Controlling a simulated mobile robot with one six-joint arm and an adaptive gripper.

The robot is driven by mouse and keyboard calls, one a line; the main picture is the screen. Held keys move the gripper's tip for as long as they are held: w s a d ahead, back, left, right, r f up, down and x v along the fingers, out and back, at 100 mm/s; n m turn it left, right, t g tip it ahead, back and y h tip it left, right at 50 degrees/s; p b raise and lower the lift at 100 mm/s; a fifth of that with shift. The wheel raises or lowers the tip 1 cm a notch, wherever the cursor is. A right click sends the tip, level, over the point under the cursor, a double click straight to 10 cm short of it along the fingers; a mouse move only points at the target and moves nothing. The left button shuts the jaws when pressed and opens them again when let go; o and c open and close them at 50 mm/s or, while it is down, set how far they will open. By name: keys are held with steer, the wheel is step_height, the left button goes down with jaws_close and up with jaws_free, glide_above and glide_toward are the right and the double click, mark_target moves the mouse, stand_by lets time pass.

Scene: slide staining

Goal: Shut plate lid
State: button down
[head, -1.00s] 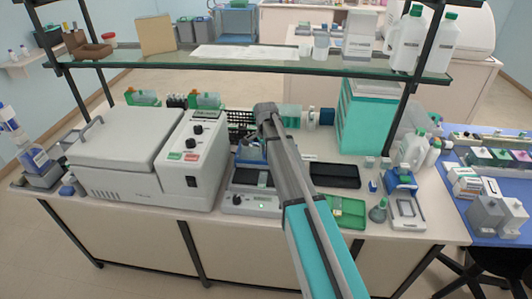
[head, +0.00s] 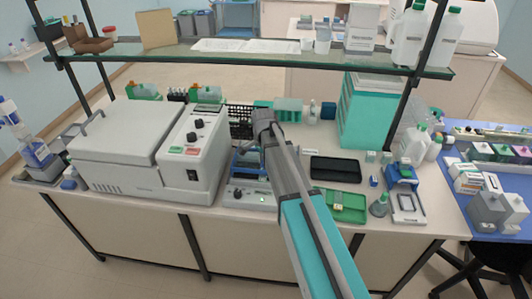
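A low white plate unit (head: 248,197) with a knob and a small green light stands mid-bench, just right of the large grey machine. A blue part and a dark surface show on top of it, partly behind my arm. I cannot tell the lid's exact angle. My arm (head: 290,185) reaches from the lower right over the right side of this unit. Its far end lies above the unit's back in the picture. My gripper's fingers are hidden or cannot be told apart there, so I cannot see whether they touch the lid.
The large grey lidded machine (head: 125,150) stands close on the left. A black tray (head: 335,169) and a green tray (head: 345,206) lie right of my arm. A teal cabinet (head: 372,115) stands behind. A glass shelf (head: 280,60) with bottles and papers spans above the bench.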

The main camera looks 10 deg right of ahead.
steer(key=s, duration=0.1)
steer(key=s+a, duration=0.1)
steer(key=s, duration=0.2)
steer(key=shift+s+a, duration=0.25)
steer(key=shift+s, duration=0.05)
steer(key=c, duration=0.5)
jaws_free()
steer(key=shift+s, duration=0.1)
